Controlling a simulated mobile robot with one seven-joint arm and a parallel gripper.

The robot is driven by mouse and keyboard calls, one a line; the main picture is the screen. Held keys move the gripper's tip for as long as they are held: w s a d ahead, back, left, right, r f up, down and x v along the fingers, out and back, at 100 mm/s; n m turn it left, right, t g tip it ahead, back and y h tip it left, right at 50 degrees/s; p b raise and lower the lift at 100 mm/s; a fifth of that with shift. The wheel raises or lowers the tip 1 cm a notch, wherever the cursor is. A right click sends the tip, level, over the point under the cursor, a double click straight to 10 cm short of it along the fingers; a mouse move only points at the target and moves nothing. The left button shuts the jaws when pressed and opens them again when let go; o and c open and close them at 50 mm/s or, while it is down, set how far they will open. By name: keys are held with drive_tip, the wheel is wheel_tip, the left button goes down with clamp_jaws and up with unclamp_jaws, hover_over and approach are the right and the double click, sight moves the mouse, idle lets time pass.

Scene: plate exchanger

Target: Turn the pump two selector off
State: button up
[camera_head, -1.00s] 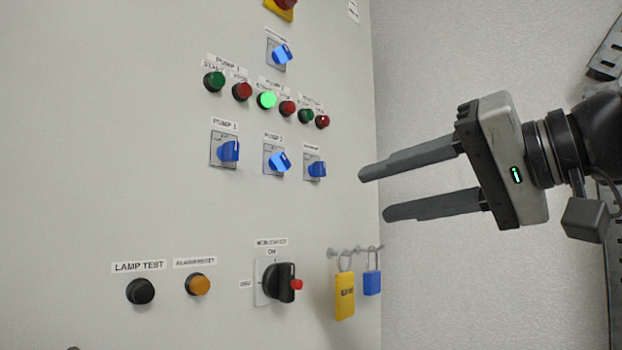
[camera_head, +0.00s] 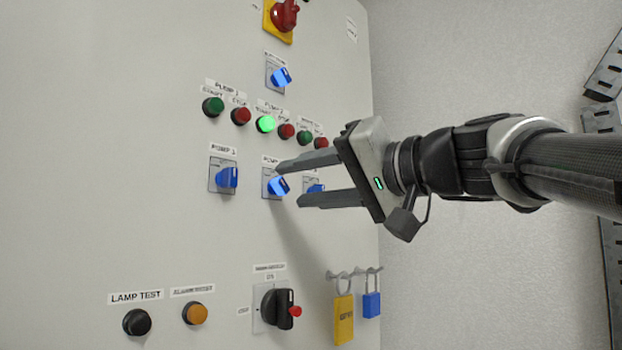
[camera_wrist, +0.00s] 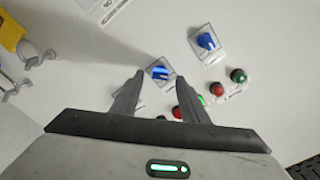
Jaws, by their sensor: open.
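The pump two selector (camera_head: 278,186) is a blue knob on a pale square plate, in the middle of the row of blue selectors; its handle is tilted. In the wrist view the blue selector (camera_wrist: 160,73) shows just beyond and between my fingertips. My gripper (camera_head: 287,186) is open and empty, its fingers pointing at the panel, one above and one below the selector's level in the head view. I cannot tell how far the fingertips are from the knob; they appear apart from it. The upper finger covers part of the PUMP 2 label.
The pump 1 selector (camera_head: 226,178) is left; another blue selector (camera_head: 315,188) is partly hidden behind my fingers. A lit green button (camera_head: 265,124) and red button (camera_head: 286,131) sit above. Below are a black rotary switch (camera_head: 276,309) and a yellow padlock (camera_head: 343,319).

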sight(279, 186)
drive_tip(key=shift+x, duration=1.2)
clamp_jaws()
drive_tip(key=shift+m, duration=0.4)
drive_tip(key=m, duration=0.3)
drive_tip(key=shift+m, duration=0.3)
drive_tip(key=shift+m+p, duration=0.7)
drive_tip(key=shift+m, duration=1.6)
